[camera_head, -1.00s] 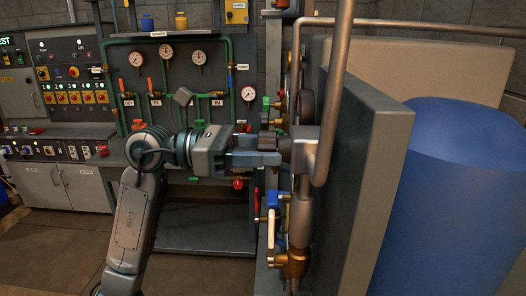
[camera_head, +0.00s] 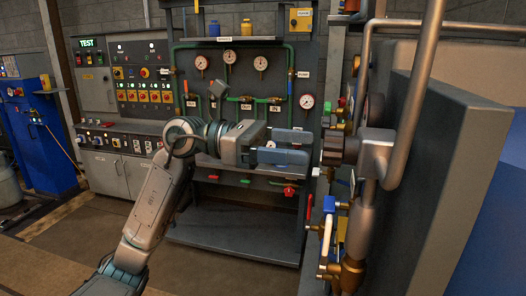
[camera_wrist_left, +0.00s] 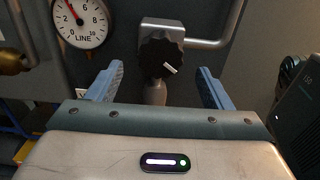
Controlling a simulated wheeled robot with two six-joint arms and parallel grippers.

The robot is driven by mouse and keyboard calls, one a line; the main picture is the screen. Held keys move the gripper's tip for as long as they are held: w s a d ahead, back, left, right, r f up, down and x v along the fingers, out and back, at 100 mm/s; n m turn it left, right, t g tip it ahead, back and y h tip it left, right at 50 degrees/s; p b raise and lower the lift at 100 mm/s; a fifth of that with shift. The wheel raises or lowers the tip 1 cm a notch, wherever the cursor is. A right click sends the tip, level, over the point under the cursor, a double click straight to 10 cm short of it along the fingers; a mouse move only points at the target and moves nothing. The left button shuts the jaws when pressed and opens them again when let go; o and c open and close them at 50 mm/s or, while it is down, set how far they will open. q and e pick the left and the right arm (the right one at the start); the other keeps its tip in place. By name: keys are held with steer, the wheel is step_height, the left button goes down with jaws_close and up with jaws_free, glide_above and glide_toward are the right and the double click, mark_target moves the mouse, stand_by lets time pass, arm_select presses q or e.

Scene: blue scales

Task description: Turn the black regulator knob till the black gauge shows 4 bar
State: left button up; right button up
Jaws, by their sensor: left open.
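The black ribbed regulator knob (camera_wrist_left: 160,57) with a white pointer mark sits on a grey pipe block in the left wrist view, its mark pointing to the lower right. It also shows edge-on in the head view (camera_head: 332,148). My right gripper does not show.
Thick grey pipes (camera_head: 415,90) and a grey panel (camera_head: 455,150) stand right of the knob. Brass valves with a yellow lever hang below it. A panel with several white gauges (camera_head: 230,57) and green pipes stands behind my left arm.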

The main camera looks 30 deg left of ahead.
arm_select(q)
steer(key=shift+b+v, duration=1.3)
steer(key=shift+v, duration=1.3)
